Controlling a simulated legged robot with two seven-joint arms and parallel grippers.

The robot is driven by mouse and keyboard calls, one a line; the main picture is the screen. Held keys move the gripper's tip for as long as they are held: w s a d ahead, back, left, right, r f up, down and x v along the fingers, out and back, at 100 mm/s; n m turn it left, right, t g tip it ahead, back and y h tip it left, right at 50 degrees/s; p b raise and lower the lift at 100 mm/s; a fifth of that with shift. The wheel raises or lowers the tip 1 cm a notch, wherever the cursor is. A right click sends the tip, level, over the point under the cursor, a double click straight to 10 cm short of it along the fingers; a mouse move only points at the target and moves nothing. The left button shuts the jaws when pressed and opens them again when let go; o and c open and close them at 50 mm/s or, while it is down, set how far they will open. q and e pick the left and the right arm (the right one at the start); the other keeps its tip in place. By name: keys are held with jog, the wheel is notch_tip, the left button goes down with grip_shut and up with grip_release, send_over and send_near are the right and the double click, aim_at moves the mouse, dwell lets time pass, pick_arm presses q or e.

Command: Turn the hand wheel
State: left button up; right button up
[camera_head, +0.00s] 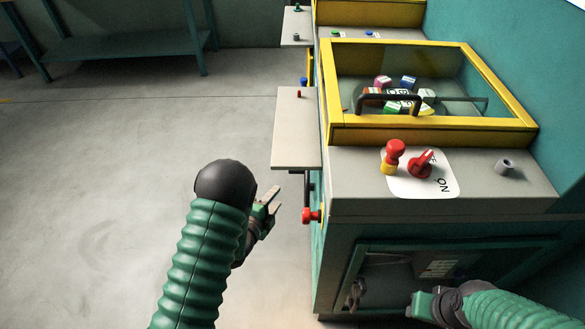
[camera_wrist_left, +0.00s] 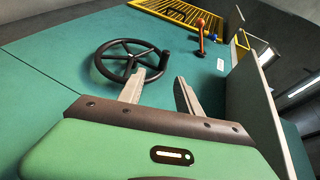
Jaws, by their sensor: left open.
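The hand wheel (camera_wrist_left: 132,63), dark with spokes, is mounted on a teal panel in the left wrist view. My left gripper (camera_wrist_left: 160,79) is open, its two pale fingers apart with nothing between them. The left fingertip overlaps the wheel's lower right rim in the picture; I cannot tell whether they touch. In the head view my left gripper (camera_head: 272,198) is beside the machine's left side, below the grey side shelf. There I cannot make out the wheel clearly. My right gripper (camera_head: 412,306) is low, in front of the machine's open lower bay; its jaws are unclear.
The grey side shelf (camera_head: 296,128) juts out above my left gripper. A red knob (camera_head: 312,216) sticks out of the machine's side near it. The machine top (camera_head: 475,182) carries red switches. A teal bench (camera_head: 125,45) stands far back; the floor on the left is clear.

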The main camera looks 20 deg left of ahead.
aim_at(294, 173)
pick_arm(q)
jog(key=b+x, duration=0.1)
jog(key=x, duration=0.4)
jog(key=b+x, duration=0.1)
jog(key=x, duration=0.4)
jog(key=b+x, duration=0.1)
jog(key=x, duration=0.4)
jog(key=shift+w+r, duration=0.2)
jog(key=shift+w, duration=0.15)
jog(key=shift+w+a+b, duration=0.1)
jog(key=shift+w+b, duration=0.2)
jog(key=shift+w, duration=0.2)
jog(key=c, duration=0.9)
jog(key=shift+s, duration=0.1)
pick_arm(e)
jog(key=f, duration=0.3)
jog(key=shift+s+a+f, duration=0.15)
jog(key=shift+a, duration=0.15)
pick_arm(q)
jog(key=shift+f, duration=0.2)
